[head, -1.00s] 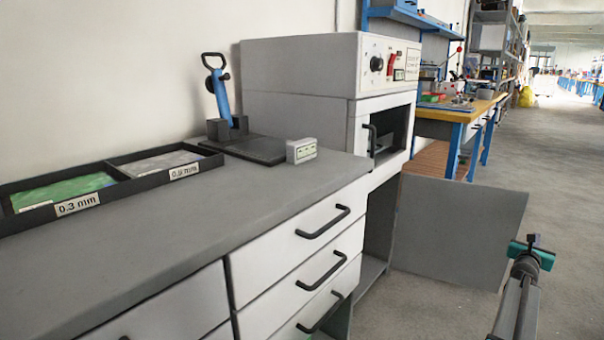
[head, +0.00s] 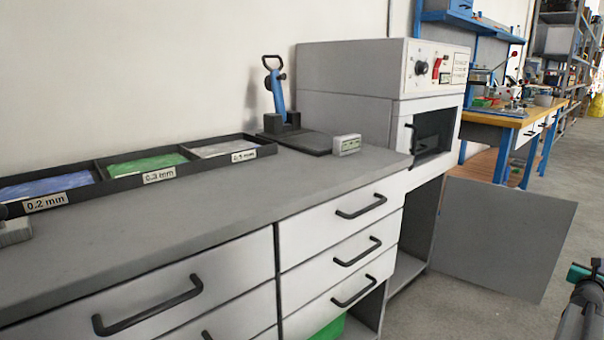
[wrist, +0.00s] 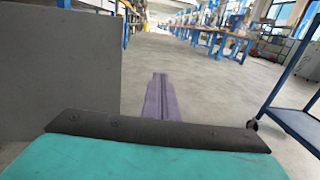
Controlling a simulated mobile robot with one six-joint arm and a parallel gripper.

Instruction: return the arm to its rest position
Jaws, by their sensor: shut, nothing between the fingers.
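My gripper (head: 582,272) shows only in part at the right edge of the head view, as a teal piece by a dark arm link. It is out over the open floor, to the right of the grey door panel and apart from the bench. In the wrist view my gripper (wrist: 160,134) fills the bottom as a teal surface with a dark bar across it. It is shut, and nothing shows held in it.
The grey worktop (head: 200,225) carries a sheet tray (head: 262,150), a blue-handled lever tool (head: 278,95) and a small labelled block (head: 346,145). The grey door panel (head: 505,235) stands open over the floor. A blue-framed cart (wrist: 290,115) stands right in the wrist view.

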